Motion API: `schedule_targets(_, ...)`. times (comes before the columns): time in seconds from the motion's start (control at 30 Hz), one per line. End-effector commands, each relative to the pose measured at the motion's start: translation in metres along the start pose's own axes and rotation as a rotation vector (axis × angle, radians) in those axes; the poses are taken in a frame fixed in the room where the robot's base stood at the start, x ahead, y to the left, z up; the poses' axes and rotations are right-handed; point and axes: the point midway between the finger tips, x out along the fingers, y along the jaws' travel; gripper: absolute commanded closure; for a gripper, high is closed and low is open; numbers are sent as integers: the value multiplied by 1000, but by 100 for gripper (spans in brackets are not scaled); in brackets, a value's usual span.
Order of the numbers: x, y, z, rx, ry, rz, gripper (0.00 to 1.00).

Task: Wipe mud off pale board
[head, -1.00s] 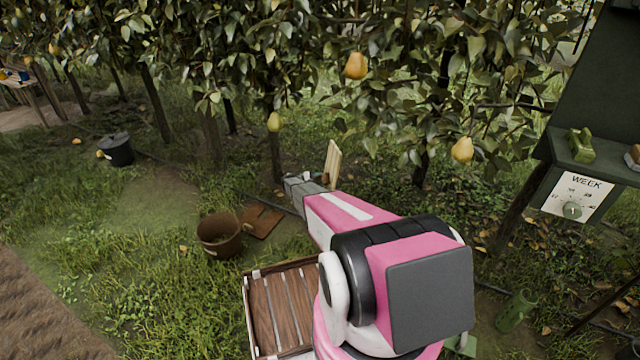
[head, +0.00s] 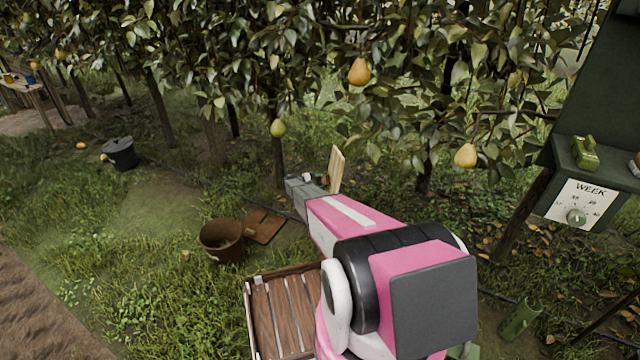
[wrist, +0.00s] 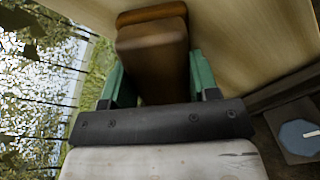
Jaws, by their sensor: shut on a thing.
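The pale board (head: 336,168) stands upright and seen nearly edge-on just beyond the end of my arm in the head view. In the wrist view the pale board (wrist: 255,50) fills the upper right as a smooth tan face. My gripper (wrist: 155,75) has green fingers shut on a brown block-like tool (wrist: 152,50), whose far end is at or close to the board; contact cannot be told. I see no clear mud on the visible part of the board. In the head view my gripper (head: 310,183) is small and partly hidden.
A slatted wooden crate (head: 282,310) stands beside my arm, with a rusty bucket (head: 221,240) and a brown panel (head: 263,225) behind it. A dark bucket (head: 119,153) is far left. A green stand (head: 590,170) with a WEEK dial is at right. Pear branches hang above.

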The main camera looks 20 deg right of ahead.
Motion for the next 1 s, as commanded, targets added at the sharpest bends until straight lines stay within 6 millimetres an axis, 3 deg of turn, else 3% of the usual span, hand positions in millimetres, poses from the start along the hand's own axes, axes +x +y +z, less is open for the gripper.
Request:
schedule_targets(0.7,-57,0,0,0,0,0,75)
schedule_targets(1.0,-59,0,0,0,-1,0,75)
